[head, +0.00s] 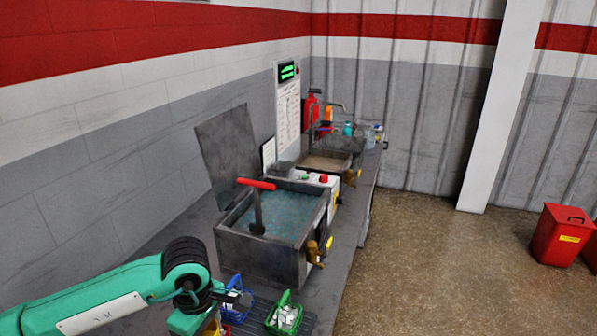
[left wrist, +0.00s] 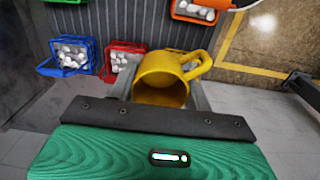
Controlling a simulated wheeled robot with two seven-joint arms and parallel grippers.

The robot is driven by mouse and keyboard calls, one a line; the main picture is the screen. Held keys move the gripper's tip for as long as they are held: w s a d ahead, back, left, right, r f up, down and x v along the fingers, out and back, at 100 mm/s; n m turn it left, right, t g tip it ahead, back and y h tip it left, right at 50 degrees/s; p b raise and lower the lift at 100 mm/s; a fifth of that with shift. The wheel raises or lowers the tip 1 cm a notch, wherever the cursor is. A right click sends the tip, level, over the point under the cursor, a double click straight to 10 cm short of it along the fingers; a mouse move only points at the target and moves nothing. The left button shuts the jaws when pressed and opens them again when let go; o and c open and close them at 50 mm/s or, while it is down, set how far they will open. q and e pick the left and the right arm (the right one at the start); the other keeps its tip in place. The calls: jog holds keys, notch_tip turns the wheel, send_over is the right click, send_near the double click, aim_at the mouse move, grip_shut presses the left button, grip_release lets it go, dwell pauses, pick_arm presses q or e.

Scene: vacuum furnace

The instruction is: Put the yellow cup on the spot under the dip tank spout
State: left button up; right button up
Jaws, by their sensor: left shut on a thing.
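The yellow cup (left wrist: 160,78) is held between the fingers of my left gripper (left wrist: 163,92) in the left wrist view, with its handle to the right and its mouth facing the camera. My left gripper is shut on it. In the head view my left arm comes in at the bottom left, and only a bit of yellow shows at the bottom edge. The dip tank (head: 262,255) stands on the bench with blue liquid inside and a red-handled tool in it. Its brass spout (head: 316,252) is on the front right side. The spot under the spout cannot be made out.
A blue basket (head: 237,300) and a green basket (head: 284,314) are on the bench in front of the tank. A red basket (left wrist: 122,60) and an orange basket (left wrist: 196,11) hold white pieces. Beyond the tank are a sink (head: 326,162) and bottles.

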pick_arm(q)
jog(key=m, duration=0.3)
jog(key=a+f+m, duration=0.1)
jog(key=m, duration=0.1)
jog(key=shift+s, duration=0.4)
jog(key=m, duration=0.3)
jog(key=shift+s+a+f, duration=0.3)
jog(key=shift+a+f, duration=0.05)
jog(key=shift+a, duration=0.05)
jog(key=m, duration=0.2)
jog(key=a+f+m, duration=0.1)
jog(key=m, duration=0.1)
jog(key=s+m, duration=0.1)
jog(key=shift+s+a+f+m, duration=0.1)
jog(key=shift+a+f+m, duration=0.05)
jog(key=shift+m, duration=0.25)
jog(key=shift+s, duration=0.1)
